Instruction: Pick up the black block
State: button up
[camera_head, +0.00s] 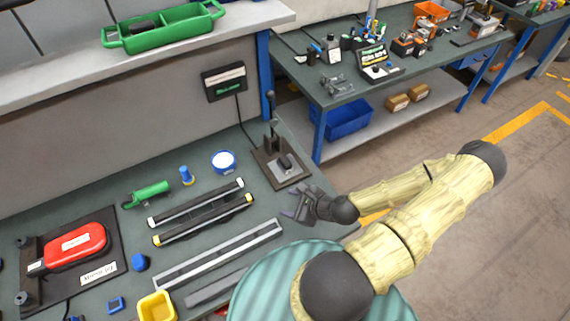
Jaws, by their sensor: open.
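A small black block (286,162) appears to lie on the dark base plate (297,175) of a lever press at the table's back right. Another dark, block-like item (143,28) lies in the green tray on the shelf; I cannot tell which of the two is the task's block. My gripper (296,205) is open and appears empty. It is over the right part of the green table, nearer to me than the press and apart from both dark items. Its fingers are small in view.
Dark rails (200,210) and a long grey channel (220,255) lie left of my gripper. A red case (75,245) lies left.

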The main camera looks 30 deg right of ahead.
aim_at(286, 162)
jog(key=d+r+m+t+h, duration=0.1)
jog(key=d+m, duration=0.1)
jog(key=m, duration=0.1)
jog(key=w+d+r+m+t+h, duration=0.1)
jog(key=d+m, duration=0.1)
jog(key=w+d+r+m+t+h, duration=0.1)
jog(key=d+m+t, duration=0.1)
jog(key=m, duration=0.1)
jog(key=shift+w+m+h, duration=0.2)
jog(key=shift+m+h, duration=0.1)
jog(key=shift+d+r+m+t+h, duration=0.15)
jog(key=shift+d+m+t+h, duration=0.2)
jog(key=shift+m, duration=0.15)
jog(key=shift+w, duration=0.1)
jog(key=shift+w+f+b, duration=0.55)
jog(key=shift+w+b, duration=0.05)
jog(key=shift+b, duration=0.45)
jog(key=b+x, duration=0.3)
jog(key=shift+w+a+f+b, duration=0.1)
jog(key=shift+w+b, duration=0.2)
jog(key=p+x, duration=0.1)
jog(key=x, duration=0.2)
jog(key=p+x, duration=0.1)
jog(key=x, duration=0.2)
jog(key=shift+w+p, duration=0.2)
jog(key=shift+p, duration=0.1)
jog(key=shift+w, duration=0.35)
jog(key=shift+p+x, duration=1.25)
jog(key=shift+x, duration=1.4)
